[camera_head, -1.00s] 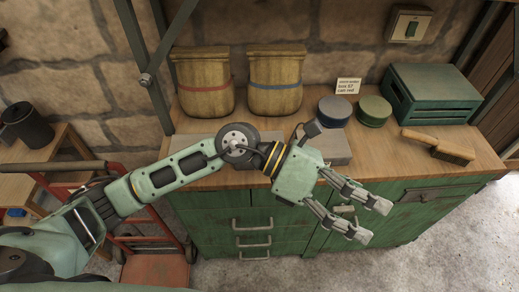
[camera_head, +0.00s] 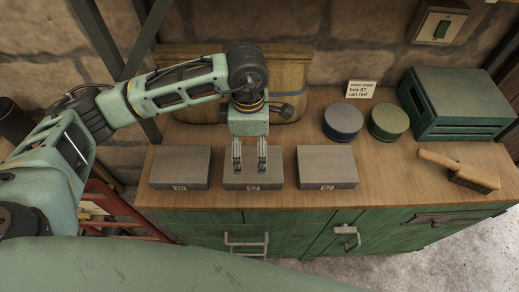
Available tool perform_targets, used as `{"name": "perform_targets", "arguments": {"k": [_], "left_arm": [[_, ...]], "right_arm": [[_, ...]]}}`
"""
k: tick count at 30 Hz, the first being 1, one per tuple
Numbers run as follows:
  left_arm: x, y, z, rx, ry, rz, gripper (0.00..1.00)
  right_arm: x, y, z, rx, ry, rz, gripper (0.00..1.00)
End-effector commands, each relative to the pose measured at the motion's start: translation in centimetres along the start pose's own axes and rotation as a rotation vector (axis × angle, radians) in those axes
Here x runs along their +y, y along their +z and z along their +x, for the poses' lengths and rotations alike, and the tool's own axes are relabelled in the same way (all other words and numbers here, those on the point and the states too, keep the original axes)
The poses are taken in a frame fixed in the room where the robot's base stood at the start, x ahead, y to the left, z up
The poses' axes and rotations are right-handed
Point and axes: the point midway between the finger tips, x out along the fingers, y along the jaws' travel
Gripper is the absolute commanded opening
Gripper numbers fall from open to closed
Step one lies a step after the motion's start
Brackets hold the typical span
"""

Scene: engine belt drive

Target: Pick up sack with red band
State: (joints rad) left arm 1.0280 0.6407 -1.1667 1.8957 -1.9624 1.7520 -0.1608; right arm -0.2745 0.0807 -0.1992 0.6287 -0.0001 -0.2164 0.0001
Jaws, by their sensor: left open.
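Tan woven sacks (camera_head: 296,60) stand at the back of the workbench against the stone wall, largely hidden behind my left arm. No red band shows; a bluish band shows on the right part. A strip of tan cloth also shows left of and below the arm. My left gripper (camera_head: 250,158) points down in front of the sacks, fingers apart and empty. Its fingertips are over the middle grey box (camera_head: 253,178); I cannot tell whether they touch it. My right gripper is not in view.
Grey boxes stand left (camera_head: 180,168) and right (camera_head: 327,167) of the middle one. A blue can (camera_head: 343,120), a green can (camera_head: 388,120), a note (camera_head: 361,89), a green crate (camera_head: 459,104) and a brush (camera_head: 462,171) are to the right. Bare wood lies between.

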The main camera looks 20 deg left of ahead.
Motion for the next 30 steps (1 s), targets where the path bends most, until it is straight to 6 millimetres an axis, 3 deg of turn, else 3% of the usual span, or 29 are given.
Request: {"name": "perform_targets", "arguments": {"k": [4,10,14,18,24,27,30], "left_arm": [[-0.1,-0.1,1.1,0.006,-0.003,-0.001,1.00],[0.0,0.2,3.1,0.005,-0.003,0.000,1.00],[0.1,0.7,4.9,0.005,-0.004,-0.001,1.00],[0.1,0.8,7.0,0.004,-0.003,-0.001,1.00],[0.2,0.8,7.8,0.002,0.001,0.000,1.00],[0.2,0.8,7.8,0.002,0.001,0.000,1.00],[0.2,0.8,7.7,0.002,0.001,0.000,0.92]], "right_arm": [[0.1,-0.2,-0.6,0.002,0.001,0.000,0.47],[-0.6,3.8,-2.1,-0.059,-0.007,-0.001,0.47],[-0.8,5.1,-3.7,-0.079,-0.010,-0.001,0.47],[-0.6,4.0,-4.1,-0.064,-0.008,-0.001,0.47],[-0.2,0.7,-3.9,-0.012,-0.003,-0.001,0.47],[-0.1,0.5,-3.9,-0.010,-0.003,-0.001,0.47],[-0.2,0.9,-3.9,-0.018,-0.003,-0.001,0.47]]}}
